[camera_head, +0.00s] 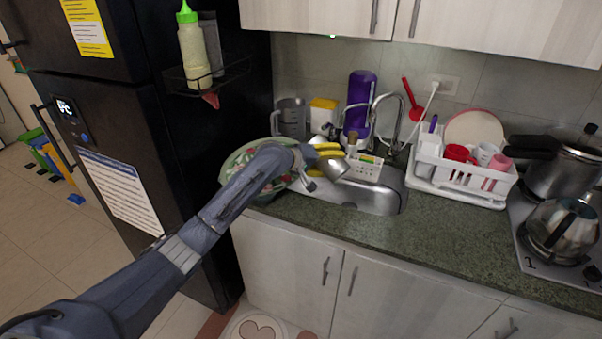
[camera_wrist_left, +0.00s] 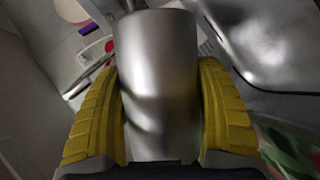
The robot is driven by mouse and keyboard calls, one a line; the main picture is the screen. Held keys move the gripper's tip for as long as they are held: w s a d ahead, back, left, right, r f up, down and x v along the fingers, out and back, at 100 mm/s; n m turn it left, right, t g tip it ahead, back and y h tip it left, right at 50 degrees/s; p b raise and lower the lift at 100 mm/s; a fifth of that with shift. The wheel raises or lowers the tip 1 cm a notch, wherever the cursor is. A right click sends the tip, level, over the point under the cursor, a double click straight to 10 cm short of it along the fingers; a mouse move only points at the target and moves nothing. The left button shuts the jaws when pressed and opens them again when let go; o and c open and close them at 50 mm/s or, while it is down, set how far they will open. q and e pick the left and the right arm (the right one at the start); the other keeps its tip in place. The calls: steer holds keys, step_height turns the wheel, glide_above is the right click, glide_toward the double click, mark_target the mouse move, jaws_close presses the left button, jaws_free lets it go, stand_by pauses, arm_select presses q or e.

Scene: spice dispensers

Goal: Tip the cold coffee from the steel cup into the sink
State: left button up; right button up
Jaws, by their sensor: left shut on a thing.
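The steel cup (camera_wrist_left: 158,85) fills the middle of the left wrist view, between two yellow ribbed fingers. In the head view the cup (camera_head: 333,168) shows tilted over the left part of the sink (camera_head: 378,199). My left gripper (camera_head: 330,155) is shut on the cup and holds it in the air above the sink. The inside of the cup is hidden, so I cannot see any coffee. The faucet (camera_head: 374,115) stands behind the cup. My right gripper is not in either view.
A white basket (camera_head: 365,172) sits at the sink's back edge, close to the cup. A green bowl (camera_head: 236,160) is partly behind my left arm. A white dish rack (camera_head: 455,178) stands to the right. The front counter (camera_head: 430,235) is clear.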

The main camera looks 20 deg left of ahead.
arm_select(q)
steer(key=shift+n+h, duration=0.6)
steer(key=shift+n, duration=0.2)
stand_by(0.7)
steer(key=shift+w+a+r, duration=0.1)
steer(key=shift+a, duration=0.05)
steer(key=shift+a+r, duration=0.15)
steer(key=shift+r, duration=0.1)
steer(key=shift+w+a+r+n+h, duration=0.15)
steer(key=shift+a+r+n+h, duration=0.15)
steer(key=shift+r, duration=0.2)
steer(key=shift+w+a+r+n+h, duration=0.2)
steer(key=shift+a+r+n, duration=0.1)
steer(key=shift+r, duration=0.2)
steer(key=shift+a+f+n+h, duration=0.2)
steer(key=shift+n+h, duration=0.1)
steer(key=shift+n, duration=0.3)
stand_by(0.9)
steer(key=shift+w+a+r+n+h, duration=0.2)
steer(key=shift+r+n+h, duration=0.1)
steer(key=shift+r, duration=0.1)
stand_by(0.4)
steer(key=shift+d, duration=0.1)
